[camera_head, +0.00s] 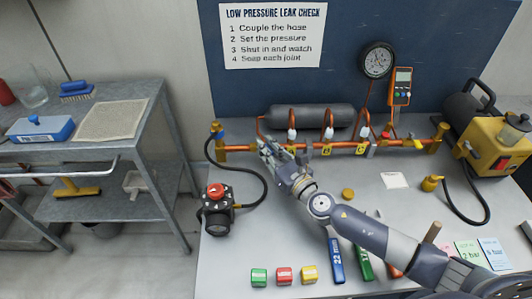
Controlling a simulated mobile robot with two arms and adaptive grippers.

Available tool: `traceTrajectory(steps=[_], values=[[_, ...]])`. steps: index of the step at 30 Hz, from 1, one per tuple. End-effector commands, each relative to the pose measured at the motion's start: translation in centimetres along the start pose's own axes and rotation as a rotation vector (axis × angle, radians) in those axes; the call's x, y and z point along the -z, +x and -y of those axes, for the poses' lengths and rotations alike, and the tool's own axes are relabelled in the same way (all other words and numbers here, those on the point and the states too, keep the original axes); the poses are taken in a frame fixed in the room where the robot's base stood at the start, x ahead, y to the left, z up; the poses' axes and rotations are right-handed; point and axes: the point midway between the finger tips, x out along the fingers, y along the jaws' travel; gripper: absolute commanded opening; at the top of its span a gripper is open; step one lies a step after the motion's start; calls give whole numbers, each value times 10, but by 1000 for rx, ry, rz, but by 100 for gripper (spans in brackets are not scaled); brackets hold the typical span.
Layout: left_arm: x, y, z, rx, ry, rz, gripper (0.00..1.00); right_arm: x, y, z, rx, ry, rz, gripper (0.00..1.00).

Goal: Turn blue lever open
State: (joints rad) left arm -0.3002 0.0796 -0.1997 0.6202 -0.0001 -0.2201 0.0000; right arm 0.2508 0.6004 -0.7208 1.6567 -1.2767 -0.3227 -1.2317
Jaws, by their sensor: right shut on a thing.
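A copper pipe (342,146) with brass fittings runs along the back of the bench. My right gripper (267,149) reaches from the lower right to the left part of the pipe. Its fingers are closed on what seems to be a valve lever there, mostly hidden by the fingers, so its color and angle cannot be told. Grey levers (309,152) show further right on the pipe. My left gripper is not in view.
A black regulator with a red knob (216,190) and a black hose stand left of my arm. A grey tank (310,117) and a gauge (377,60) are behind the pipe. A yellow pump (494,140) is at right. Colored blocks (284,276) lie in front.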

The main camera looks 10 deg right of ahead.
Motion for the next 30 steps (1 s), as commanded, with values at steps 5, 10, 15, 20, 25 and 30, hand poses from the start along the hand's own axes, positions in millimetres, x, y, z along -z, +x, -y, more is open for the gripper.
traceTrajectory(steps=[5, 10, 15, 20, 25, 30], values=[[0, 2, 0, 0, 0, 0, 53, 0, 0, 0, -13, 0, 0, 0], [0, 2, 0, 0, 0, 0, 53, 0, 0, 1, -12, 0, 0, 0], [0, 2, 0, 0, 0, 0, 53, 0, 0, 1, -11, 0, 0, 28], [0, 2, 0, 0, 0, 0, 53, 0, 0, 1, -11, 0, 0, 35], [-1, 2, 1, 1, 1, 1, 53, 0, 0, 1, -11, 0, 0, 35], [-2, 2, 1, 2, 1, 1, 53, 1, -10, 1, -10, -1, -2, 35]])
